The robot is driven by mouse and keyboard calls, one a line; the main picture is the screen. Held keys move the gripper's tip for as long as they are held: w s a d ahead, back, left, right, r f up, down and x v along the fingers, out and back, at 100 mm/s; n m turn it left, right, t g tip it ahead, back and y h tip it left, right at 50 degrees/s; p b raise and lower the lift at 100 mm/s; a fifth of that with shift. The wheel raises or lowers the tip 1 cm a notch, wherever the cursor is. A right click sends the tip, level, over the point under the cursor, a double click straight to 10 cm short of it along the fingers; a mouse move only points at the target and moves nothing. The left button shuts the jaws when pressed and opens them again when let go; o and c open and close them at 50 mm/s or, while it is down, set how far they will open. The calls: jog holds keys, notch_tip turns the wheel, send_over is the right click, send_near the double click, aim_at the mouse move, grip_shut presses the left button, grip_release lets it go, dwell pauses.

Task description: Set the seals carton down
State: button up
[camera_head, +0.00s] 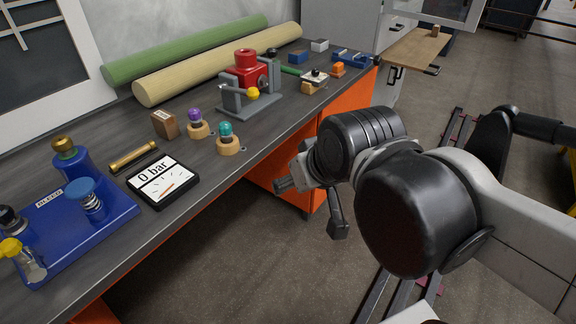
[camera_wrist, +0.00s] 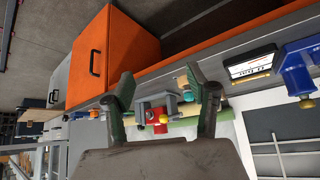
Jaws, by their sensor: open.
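I cannot make out the brown box in the wrist view.
The bench also holds a gauge reading 0 bar (camera_head: 162,182), a blue bleed block (camera_head: 75,225), a brass cylinder (camera_head: 133,157), purple (camera_head: 195,117) and teal (camera_head: 225,130) knobs, and a red vise-like fixture (camera_head: 248,75). Rolls (camera_head: 215,65) lie along the back. Bare bench lies right of the gauge.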

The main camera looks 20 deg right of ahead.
jog(key=shift+o, duration=0.6)
jog(key=shift+s+d+f, duration=0.2)
jog(key=shift+s+d, duration=0.05)
jog(key=shift+s, duration=0.2)
jog(key=shift+s+d+f, duration=0.2)
jog(key=shift+s+d, duration=0.05)
jog(key=shift+s, duration=0.2)
jog(key=w+a+r+n, duration=0.1)
jog(key=w+a+r, duration=0.35)
jog(key=w, duration=0.55)
jog(key=n+y+p, duration=0.2)
jog(key=n+y, duration=0.2)
jog(key=n, duration=0.1)
send_near(166, 116)
jog(key=b+x, duration=0.2)
jog(key=x, duration=0.6)
jog(key=shift+w+a+f, duration=0.2)
jog(key=shift+f, duration=0.15)
jog(key=shift+w+a+r+b+x, duration=0.15)
jog(key=shift+b+x, duration=0.25)
jog(key=shift+x, duration=0.55)
jog(key=shift+w+a+r+b+x, duration=0.1)
jog(key=shift+b+x, duration=0.25)
jog(key=shift+x, duration=0.55)
jog(key=shift+w+a+r+b+x, duration=0.15)
jog(key=shift+b+x, duration=0.25)
jog(key=shift+x, duration=0.55)
jog(key=shift+s+d, duration=0.1)
jog(key=shift+d, duration=0.05)
grip_shut()
